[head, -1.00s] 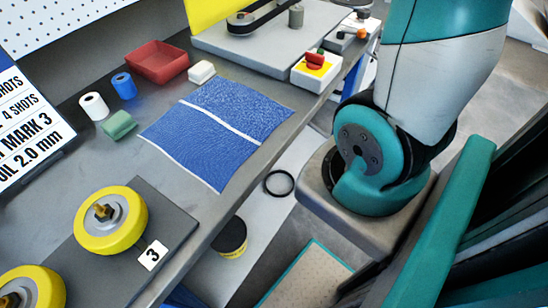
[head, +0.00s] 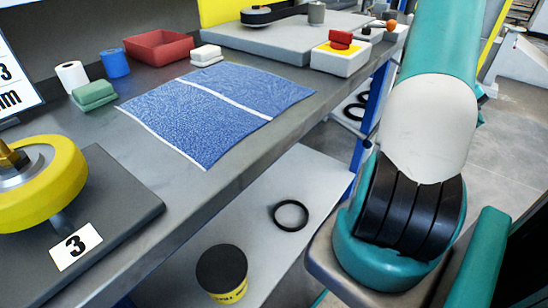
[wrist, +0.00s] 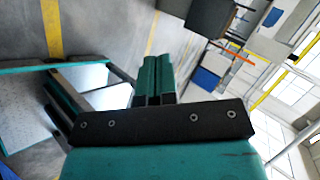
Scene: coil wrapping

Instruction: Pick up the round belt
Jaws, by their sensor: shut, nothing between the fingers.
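A round belt (head: 276,213), a thin black ring, lies flat on the light lower shelf (head: 250,262) under the workbench in the head view. My gripper (wrist: 154,62) shows in the wrist view with its two teal fingers together and nothing between them. It points out over the floor, away from the belt. The head view shows my arm to the right of the belt, but not the fingertips.
A black-topped yellow can (head: 222,270) stands on the shelf left of the belt. The bench top (head: 215,178) overhangs the shelf. A blue cloth (head: 215,108) lies on the bench. Several more black rings (head: 355,105) lie further back, near a blue leg (head: 372,105).

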